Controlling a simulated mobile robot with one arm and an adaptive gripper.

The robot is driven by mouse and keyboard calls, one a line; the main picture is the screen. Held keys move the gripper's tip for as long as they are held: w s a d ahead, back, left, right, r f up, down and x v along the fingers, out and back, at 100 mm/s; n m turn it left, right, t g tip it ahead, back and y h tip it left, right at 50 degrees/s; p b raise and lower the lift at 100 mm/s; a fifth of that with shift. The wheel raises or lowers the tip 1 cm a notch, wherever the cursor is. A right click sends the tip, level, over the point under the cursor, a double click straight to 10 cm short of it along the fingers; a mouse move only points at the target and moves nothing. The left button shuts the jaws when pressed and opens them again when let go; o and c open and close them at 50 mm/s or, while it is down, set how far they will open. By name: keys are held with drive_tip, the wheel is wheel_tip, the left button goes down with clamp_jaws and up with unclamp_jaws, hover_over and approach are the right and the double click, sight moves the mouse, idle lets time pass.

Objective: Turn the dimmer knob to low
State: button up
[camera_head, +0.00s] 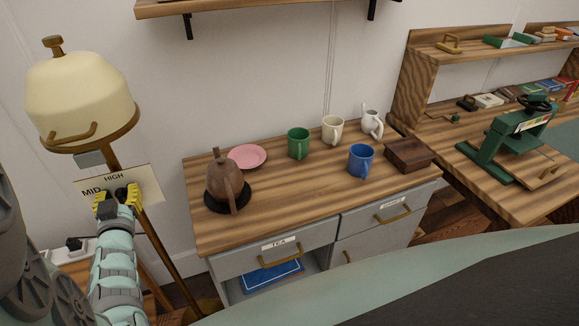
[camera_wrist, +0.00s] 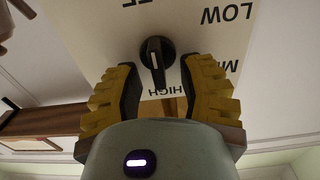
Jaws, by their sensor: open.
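The dimmer plate (camera_head: 148,180) is a cream panel on the lamp's pole at the left, with HIGH and MID readable. In the wrist view the plate (camera_wrist: 205,38) appears upside down, with LOW, MID, HIGH and a cut-off word at the top edge. The black dimmer knob (camera_wrist: 157,52) has a raised ridge with a pale mark, lying roughly in line with HIGH. My gripper (camera_head: 117,196) is in front of the plate and hides the knob in the head view. In the wrist view my gripper (camera_wrist: 163,75) is open, with its yellow-backed fingers on either side of the knob; contact is not clear.
The cream lampshade (camera_head: 82,95) hangs just above the plate. The wooden-topped cabinet (camera_head: 300,205) to the right holds a brown kettle (camera_head: 226,183), a pink plate (camera_head: 247,156), several mugs and a dark box (camera_head: 408,155). A green press (camera_head: 510,140) stands on the far-right bench.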

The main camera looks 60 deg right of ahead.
drive_tip(key=shift+o, duration=0.5)
clamp_jaws()
